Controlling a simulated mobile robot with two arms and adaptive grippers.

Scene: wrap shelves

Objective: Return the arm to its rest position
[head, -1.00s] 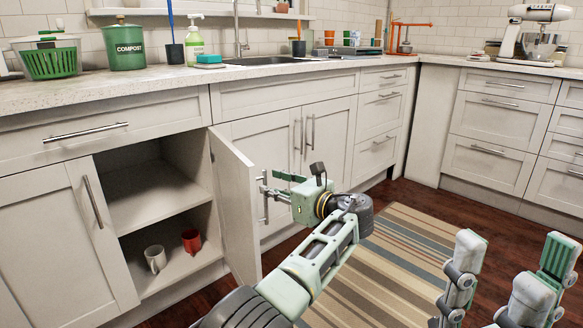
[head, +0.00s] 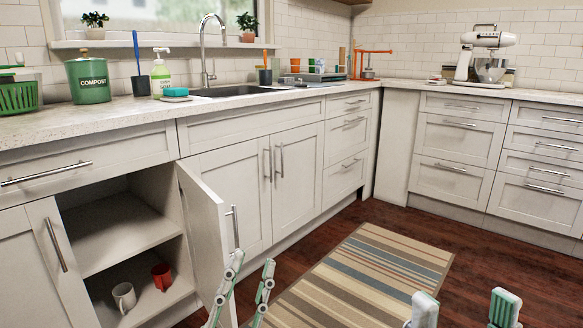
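My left gripper (head: 250,270) shows at the bottom middle of the head view, with its two green and pale fingers apart and pointing up. Nothing shows between them. It overlaps the lower edge of the open cabinet door (head: 205,235) in the picture; I cannot tell how near it is. My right gripper (head: 465,303) shows only its two fingertips at the bottom right, wide apart and empty, over the floor. Both arms behind the fingers are out of view.
The open cabinet holds a white mug (head: 124,296) and a red mug (head: 162,276) on its lower level. A striped rug (head: 365,275) lies on the wood floor. The counter (head: 140,112) carries a compost bin (head: 88,80), soap bottle (head: 160,75) and mixer (head: 483,58).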

